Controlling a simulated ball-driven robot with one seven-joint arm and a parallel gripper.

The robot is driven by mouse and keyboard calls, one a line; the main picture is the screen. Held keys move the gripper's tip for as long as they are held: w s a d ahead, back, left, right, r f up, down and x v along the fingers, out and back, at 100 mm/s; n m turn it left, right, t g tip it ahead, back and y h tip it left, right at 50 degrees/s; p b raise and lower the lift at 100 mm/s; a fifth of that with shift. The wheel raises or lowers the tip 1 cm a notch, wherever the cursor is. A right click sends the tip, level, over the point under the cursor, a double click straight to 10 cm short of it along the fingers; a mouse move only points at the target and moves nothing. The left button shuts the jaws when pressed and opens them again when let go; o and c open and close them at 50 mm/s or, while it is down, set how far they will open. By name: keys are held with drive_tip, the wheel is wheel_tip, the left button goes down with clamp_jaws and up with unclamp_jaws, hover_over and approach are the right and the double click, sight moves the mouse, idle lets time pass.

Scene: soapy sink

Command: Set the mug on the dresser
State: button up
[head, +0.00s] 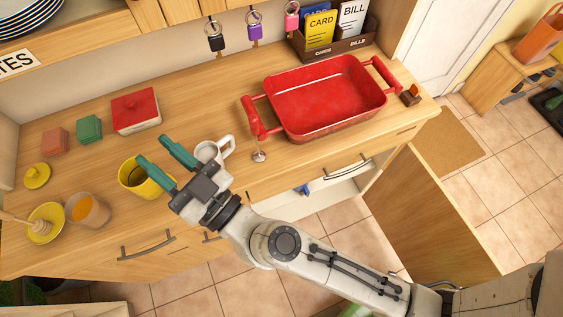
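My gripper (152,149) has teal fingers spread apart, with nothing visible between them. It is over the front part of the wooden dresser top (205,108). A white mug (210,151) with its handle to the right stands on the dresser, just right of the fingers and partly hidden by my gripper. A yellow cup or mug (133,180) with a dark inside stands on the dresser, to the left. One finger crosses in front of its rim; I cannot tell whether they touch. Any handle on it is hidden.
A red baking dish (325,98) fills the right part of the top. A red butter box (135,110), small blocks, a glass (88,211) and a yellow bowl (46,222) with a dipper are at left. A cabinet door (425,215) hangs open below. Bare top lies in the middle.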

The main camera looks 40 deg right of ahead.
drive_tip(key=s+d+f+n+g+y, duration=0.2)
drive_tip(key=s+d+f+n+g, duration=0.1)
drive_tip(key=f+g, duration=0.45)
drive_tip(key=s+d+f+n+g+y, duration=0.2)
drive_tip(key=s+d+f+n+g, duration=0.15)
drive_tip(key=f+g, duration=0.4)
drive_tip(key=s+d+f+m+g+h, duration=0.3)
drive_tip(key=s+d+f+m+h, duration=0.1)
drive_tip(key=s+d, duration=0.3)
drive_tip(key=s+d+f+m+g+h, duration=0.3)
drive_tip(key=s+d, duration=0.5)
drive_tip(key=d, duration=0.3)
wheel_tip(320, 180, down, 2)
drive_tip(key=shift+f+m+h, duration=0.1)
drive_tip(key=shift+m+h, duration=0.6)
drive_tip(key=shift+m, duration=0.05)
